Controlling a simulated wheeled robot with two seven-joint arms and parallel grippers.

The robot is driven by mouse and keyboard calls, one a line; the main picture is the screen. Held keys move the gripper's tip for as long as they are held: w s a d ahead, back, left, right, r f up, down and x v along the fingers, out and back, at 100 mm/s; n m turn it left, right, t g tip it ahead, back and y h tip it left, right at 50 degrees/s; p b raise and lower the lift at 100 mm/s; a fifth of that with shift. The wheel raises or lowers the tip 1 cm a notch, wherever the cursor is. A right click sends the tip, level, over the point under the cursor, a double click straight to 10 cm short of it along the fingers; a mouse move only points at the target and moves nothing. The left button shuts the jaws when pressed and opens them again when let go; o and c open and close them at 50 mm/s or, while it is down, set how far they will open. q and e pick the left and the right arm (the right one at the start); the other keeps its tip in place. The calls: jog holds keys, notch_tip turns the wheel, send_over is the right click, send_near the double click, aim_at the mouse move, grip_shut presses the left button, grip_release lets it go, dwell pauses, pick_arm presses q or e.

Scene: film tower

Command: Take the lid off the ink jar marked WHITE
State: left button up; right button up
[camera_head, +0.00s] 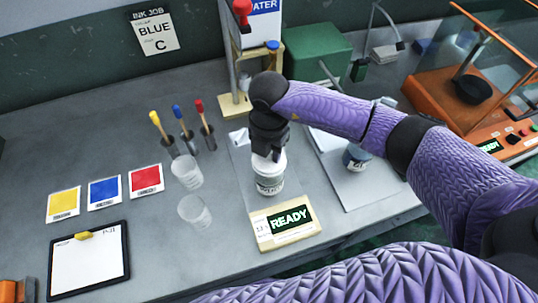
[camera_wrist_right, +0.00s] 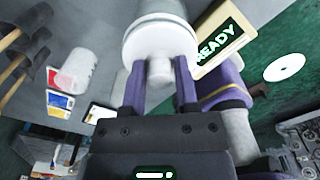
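A white jar (camera_head: 269,181) with a dark-lettered label, too small to read surely, stands upright on the grey bench. Its white lid (camera_wrist_right: 160,42) has a round knob, which shows in the right wrist view. My right gripper (camera_head: 268,153) points straight down over the jar and hides part of the lid. In the wrist view its two fingers (camera_wrist_right: 160,78) lie close on both sides of the knob and look shut on it. The lid appears to sit on the jar; no clear gap shows. My left gripper is not in view.
A READY display (camera_head: 287,222) stands just in front of the jar. Two clear cups (camera_head: 188,172) are to its left. Another jar (camera_head: 356,157) stands to the right on a pale board (camera_head: 375,187). A wooden stand (camera_head: 235,105) is behind.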

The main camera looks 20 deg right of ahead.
grip_shut()
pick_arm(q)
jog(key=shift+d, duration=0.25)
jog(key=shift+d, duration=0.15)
pick_arm(e)
jog(key=shift+r, duration=0.15)
